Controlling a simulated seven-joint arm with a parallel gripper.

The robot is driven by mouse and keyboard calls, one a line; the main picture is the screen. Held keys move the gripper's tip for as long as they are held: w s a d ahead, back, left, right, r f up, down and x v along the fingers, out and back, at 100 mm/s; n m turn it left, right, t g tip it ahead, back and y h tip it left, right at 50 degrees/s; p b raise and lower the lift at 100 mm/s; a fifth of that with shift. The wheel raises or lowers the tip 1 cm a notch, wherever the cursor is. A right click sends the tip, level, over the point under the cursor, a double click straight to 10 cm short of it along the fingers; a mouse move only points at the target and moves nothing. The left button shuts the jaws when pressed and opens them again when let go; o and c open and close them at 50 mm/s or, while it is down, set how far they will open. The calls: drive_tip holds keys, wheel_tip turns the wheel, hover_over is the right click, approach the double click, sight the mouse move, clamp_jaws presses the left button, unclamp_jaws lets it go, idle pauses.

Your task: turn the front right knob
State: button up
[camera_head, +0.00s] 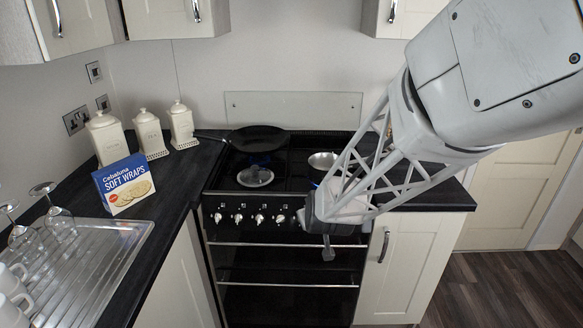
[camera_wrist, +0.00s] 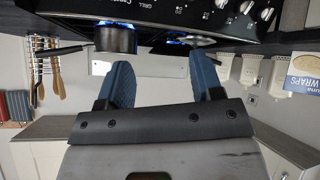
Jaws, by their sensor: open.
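The black stove (camera_head: 285,262) has a front control panel with a row of silver knobs (camera_head: 259,219). Several knobs show on the left and middle of the panel; my arm and gripper cover its right part, so I cannot pick out the front right knob. Some knobs (camera_wrist: 247,7) show at that view's top right, away from the fingers.
Blue flames burn (camera_wrist: 103,19). A rail (camera_head: 290,245) crosses the oven front. A wraps box (camera_head: 124,186) stands left.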

drive_tip(key=w+a+f+n+t, duration=0.1)
drive_tip(key=w+a+f+t, duration=0.1)
drive_tip(key=w+a+f, duration=0.4)
drive_tip(key=n+t, duration=0.2)
drive_tip(key=t, duration=0.1)
approach(281, 221)
drive_tip(key=shift+w+a+r+h, duration=0.2)
drive_tip(key=shift+w+r+h, duration=0.1)
drive_tip(key=shift+w+r, duration=0.2)
drive_tip(key=shift+g, duration=0.3)
drive_tip(key=shift+x, duration=3.85)
drive_tip(key=c, duration=0.9)
